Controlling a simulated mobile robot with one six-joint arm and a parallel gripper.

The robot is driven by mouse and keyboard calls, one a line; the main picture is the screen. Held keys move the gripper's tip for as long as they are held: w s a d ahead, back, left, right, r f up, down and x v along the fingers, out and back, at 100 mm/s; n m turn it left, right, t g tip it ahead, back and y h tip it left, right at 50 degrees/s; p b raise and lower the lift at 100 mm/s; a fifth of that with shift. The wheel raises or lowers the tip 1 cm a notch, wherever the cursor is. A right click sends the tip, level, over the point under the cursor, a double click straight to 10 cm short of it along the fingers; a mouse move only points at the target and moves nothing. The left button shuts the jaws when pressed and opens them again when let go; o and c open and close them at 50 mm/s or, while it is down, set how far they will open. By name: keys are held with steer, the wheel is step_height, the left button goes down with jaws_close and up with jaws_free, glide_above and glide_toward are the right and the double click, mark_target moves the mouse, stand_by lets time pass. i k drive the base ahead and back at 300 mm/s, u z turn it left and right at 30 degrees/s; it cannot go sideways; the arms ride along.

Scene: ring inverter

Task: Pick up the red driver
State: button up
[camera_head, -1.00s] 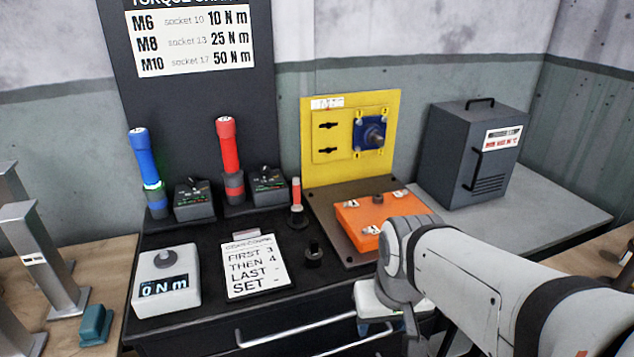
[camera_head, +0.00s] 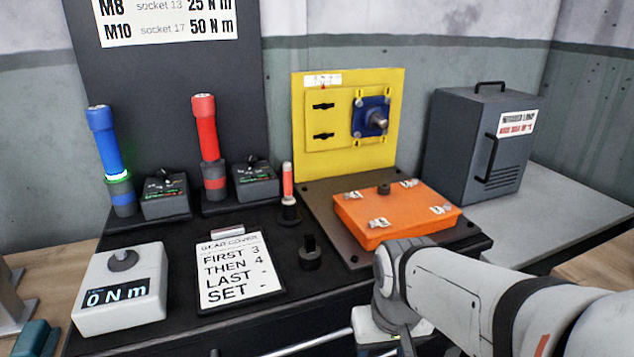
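The red driver (camera_head: 206,132) stands upright in a dark holder with a red band at the back of the black bench, just left of a dark control box (camera_head: 255,180). Nothing is touching it. My arm reaches in from the lower right, well to the right of and nearer than the driver. The end of my arm points down at the front edge of the bench. My gripper's fingers are hidden or cut off at the bottom edge, so their state does not show.
A blue driver (camera_head: 104,141) with a green glowing ring stands left of the red one. In front are a torque display (camera_head: 122,290), a card (camera_head: 238,270) and a small red-topped tool (camera_head: 288,185). An orange cover (camera_head: 350,215), yellow panel (camera_head: 340,160) and grey cabinet (camera_head: 480,145) stand right.

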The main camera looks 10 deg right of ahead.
mark_target(203, 105)
steer(key=k, duration=1.3)
steer(key=u, duration=0.65)
steer(key=i, duration=1.25)
steer(key=z, duration=0.1)
